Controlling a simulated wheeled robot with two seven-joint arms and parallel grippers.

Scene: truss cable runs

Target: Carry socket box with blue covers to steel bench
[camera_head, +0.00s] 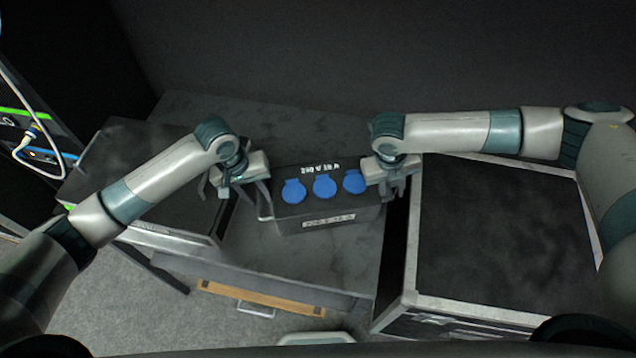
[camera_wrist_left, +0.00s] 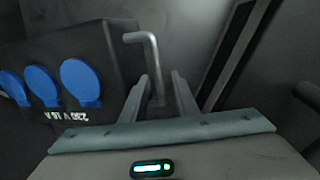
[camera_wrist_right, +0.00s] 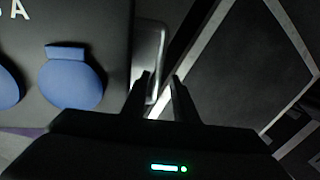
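The socket box (camera_head: 328,206) is dark, with three blue round covers on top and a white label on its front. It sits upright on a grey bench (camera_head: 285,258). My left gripper (camera_head: 245,190) is at the box's left end; in the left wrist view the grey bar handle (camera_wrist_left: 153,55) stands between its parted fingers (camera_wrist_left: 159,78). My right gripper (camera_head: 393,187) is at the right end; in the right wrist view its parted fingers (camera_wrist_right: 161,82) straddle the other handle (camera_wrist_right: 149,52). Neither handle looks clamped.
A black flight case with metal edges (camera_head: 500,238) stands close to the right. A dark case or table (camera_head: 130,170) is at the left, near a rack with cables (camera_head: 38,135). A wooden drawer front (camera_head: 262,297) shows below the bench. A dark wall is behind.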

